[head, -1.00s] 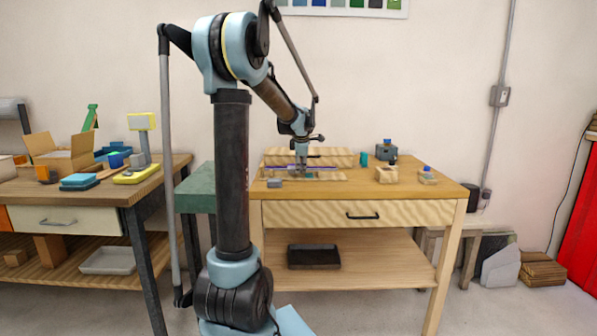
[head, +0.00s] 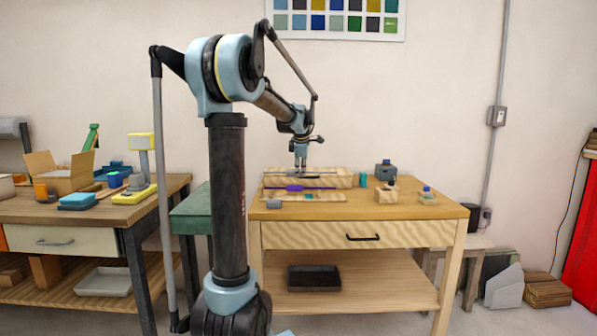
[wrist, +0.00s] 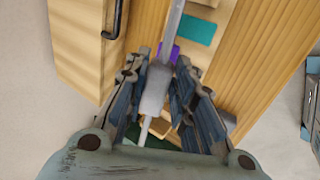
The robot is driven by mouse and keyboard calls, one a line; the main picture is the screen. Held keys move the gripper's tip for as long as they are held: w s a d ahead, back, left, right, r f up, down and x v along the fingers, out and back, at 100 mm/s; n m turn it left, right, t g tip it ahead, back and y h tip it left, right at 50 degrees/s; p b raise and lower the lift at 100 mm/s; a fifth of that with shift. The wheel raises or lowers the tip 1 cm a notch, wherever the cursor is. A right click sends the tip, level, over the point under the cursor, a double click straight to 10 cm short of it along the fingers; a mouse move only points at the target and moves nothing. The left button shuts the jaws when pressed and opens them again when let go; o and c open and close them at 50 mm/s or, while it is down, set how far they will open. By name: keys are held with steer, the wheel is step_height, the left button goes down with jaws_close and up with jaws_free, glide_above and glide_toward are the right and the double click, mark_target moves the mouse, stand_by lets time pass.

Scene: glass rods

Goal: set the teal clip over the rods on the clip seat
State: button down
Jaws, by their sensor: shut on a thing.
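My gripper (head: 301,166) is above the clip seat, shut on a grey rod (wrist: 155,90) with a thicker middle section between the fingers. The rod shows lengthwise in the wrist view and as a thin grey bar under the fingers in the head view. A small teal piece, which looks like the teal clip (head: 310,196), lies on the pale wooden board (head: 335,198); a teal patch also shows in the wrist view (wrist: 195,30). A purple piece (head: 295,188) sits on a thin purple bar behind it, apart from my gripper. Fine rod detail is too small to tell.
A long wooden block (head: 335,177) stands at the back of the table. A teal cylinder (head: 362,180), a blue-grey device (head: 385,170) and a wooden block (head: 386,194) stand right. A grey piece (head: 273,204) lies at the front left.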

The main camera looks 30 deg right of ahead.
steer(key=shift+f, duration=2.75)
steer(key=shift+s+a+f, duration=0.1)
steer(key=shift+s+f, duration=0.05)
steer(key=shift+f, duration=0.45)
steer(key=shift+r, duration=0.35)
steer(key=shift+w, duration=0.35)
steer(key=shift+s, duration=0.1)
